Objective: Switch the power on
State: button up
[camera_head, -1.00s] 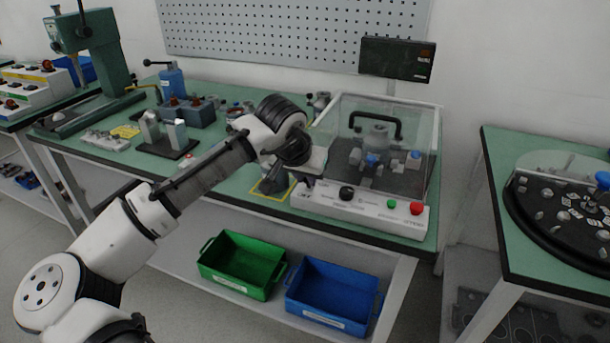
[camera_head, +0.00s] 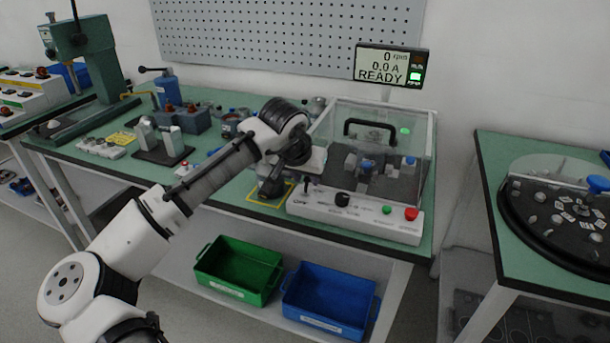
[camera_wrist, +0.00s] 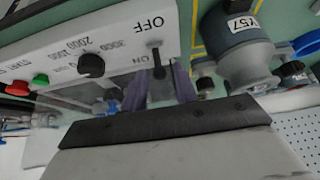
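The test box's control panel (camera_head: 355,212) has a small black toggle switch (camera_head: 307,186) at its left end. In the wrist view the switch lever (camera_wrist: 158,62) stands beside the printed words OFF and ON. My gripper (camera_wrist: 160,85) has one finger on each side of the lever, with gaps showing, so it looks open. In the head view my gripper (camera_head: 272,184) is at the left end of the panel, partly hidden by my wrist. The display (camera_head: 392,65) is lit and reads 0 rpm, 0.0 A, READY, with a green lamp on.
The panel also has a black knob (camera_head: 342,199), a green button (camera_head: 387,210) and a red button (camera_head: 411,214). A clear cover (camera_head: 385,125) stands behind them. A grey motor part (camera_wrist: 237,50) is close to the gripper. Green (camera_head: 240,268) and blue (camera_head: 328,298) bins sit below.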

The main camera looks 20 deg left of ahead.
dwell(0.4)
jog(key=p+v, duration=0.3)
jog(key=v, duration=0.3)
jog(key=shift+p, duration=0.4)
